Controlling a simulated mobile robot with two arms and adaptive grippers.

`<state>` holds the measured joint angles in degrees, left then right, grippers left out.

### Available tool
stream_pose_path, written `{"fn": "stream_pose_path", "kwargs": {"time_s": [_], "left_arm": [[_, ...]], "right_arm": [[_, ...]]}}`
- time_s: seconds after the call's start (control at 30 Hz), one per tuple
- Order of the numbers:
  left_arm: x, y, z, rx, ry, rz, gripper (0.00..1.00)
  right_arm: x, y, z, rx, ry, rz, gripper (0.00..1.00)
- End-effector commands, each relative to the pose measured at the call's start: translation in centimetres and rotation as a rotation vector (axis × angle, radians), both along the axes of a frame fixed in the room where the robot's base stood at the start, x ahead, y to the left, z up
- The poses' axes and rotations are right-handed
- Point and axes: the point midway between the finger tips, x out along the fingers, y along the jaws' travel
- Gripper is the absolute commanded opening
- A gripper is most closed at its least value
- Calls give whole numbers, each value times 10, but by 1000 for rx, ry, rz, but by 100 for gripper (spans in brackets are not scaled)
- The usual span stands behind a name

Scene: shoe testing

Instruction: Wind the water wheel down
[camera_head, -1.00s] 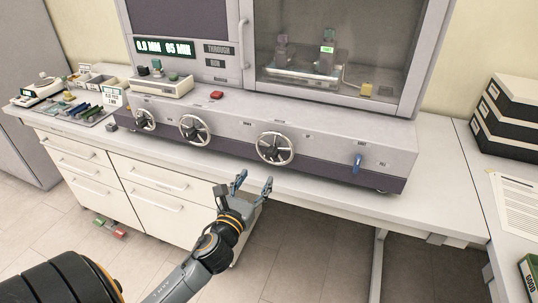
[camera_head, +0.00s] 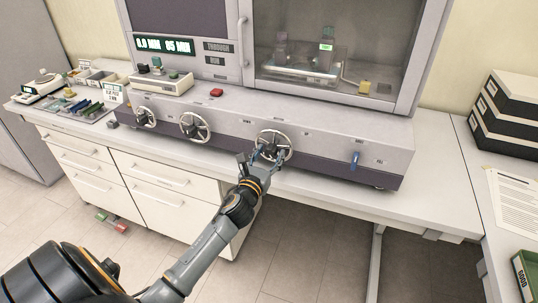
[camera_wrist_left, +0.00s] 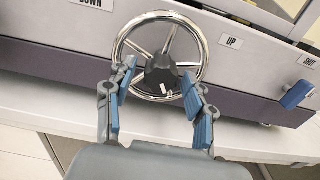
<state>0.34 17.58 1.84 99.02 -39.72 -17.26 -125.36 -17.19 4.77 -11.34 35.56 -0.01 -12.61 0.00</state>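The right-hand chrome handwheel (camera_head: 274,134) sits on the front of the grey machine, with a dark hub and spokes. In the left wrist view this wheel (camera_wrist_left: 170,72) lies between a DOWN label (camera_wrist_left: 91,3) on the left and an UP label (camera_wrist_left: 232,42) on the right. My left gripper (camera_head: 268,155) is at the wheel's front. In the left wrist view the blue-padded fingers of this gripper (camera_wrist_left: 159,80) are apart, one on each side of the hub, over the lower part of the wheel. I cannot tell whether they touch it. My right gripper is not in view.
Two more handwheels (camera_head: 194,126) (camera_head: 145,117) are further left on the panel. A blue lever (camera_head: 355,160) is to the right, marked SHUT in the wrist view. A red button (camera_head: 216,92) is on the ledge. The bench edge (camera_head: 330,193) runs below the machine.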

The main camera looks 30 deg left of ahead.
Motion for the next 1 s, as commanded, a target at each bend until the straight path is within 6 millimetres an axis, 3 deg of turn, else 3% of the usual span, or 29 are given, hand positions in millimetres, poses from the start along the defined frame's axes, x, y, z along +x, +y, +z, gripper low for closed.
{"fn": "stream_pose_path", "kwargs": {"time_s": [0.03,0.2,0.23,0.63,1.0], "left_arm": [[0,0,0,0,0,0,39],[0,0,0,0,0,0,4],[0,0,0,0,0,0,2],[0,0,0,-75,-18,0,2],[0,-1,0,-365,-88,0,2]], "right_arm": [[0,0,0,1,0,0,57],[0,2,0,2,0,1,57],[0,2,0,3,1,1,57],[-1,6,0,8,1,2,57],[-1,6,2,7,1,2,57]]}}
